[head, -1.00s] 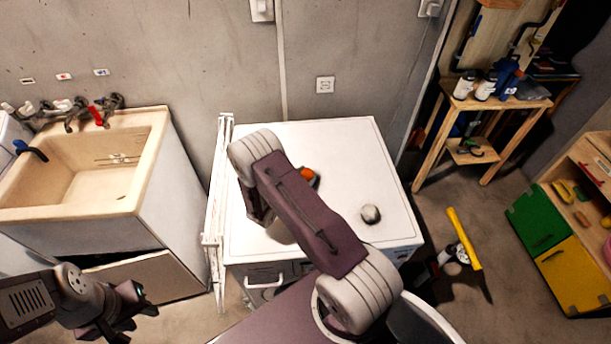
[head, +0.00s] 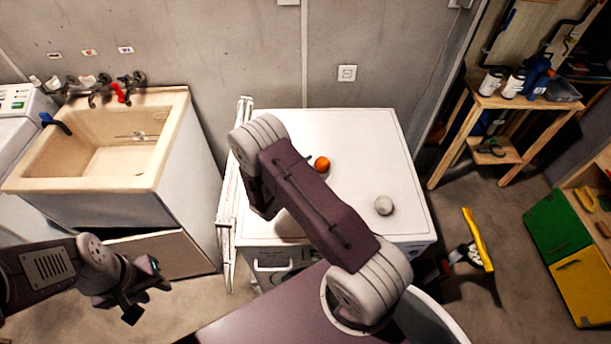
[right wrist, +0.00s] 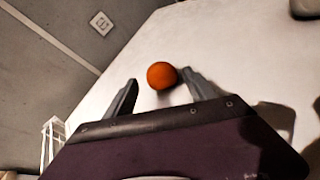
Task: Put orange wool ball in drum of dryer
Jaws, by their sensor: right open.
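The orange wool ball (head: 322,164) rests on the white top of a machine (head: 360,135), likely the dryer. Its drum opening is not visible. In the right wrist view the ball (right wrist: 161,74) sits at the tips of my right gripper (right wrist: 159,84). The jaws are open, one finger on each side, with the right finger very close to the ball; I cannot tell if they touch.
A grey ball (head: 383,205) lies on the same top, nearer the front right. A folded white rack (head: 230,205) stands along the machine's left side. A sink (head: 110,185) is at left. A wooden bench (head: 505,103) and a yellow-handled tool (head: 478,240) are at right.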

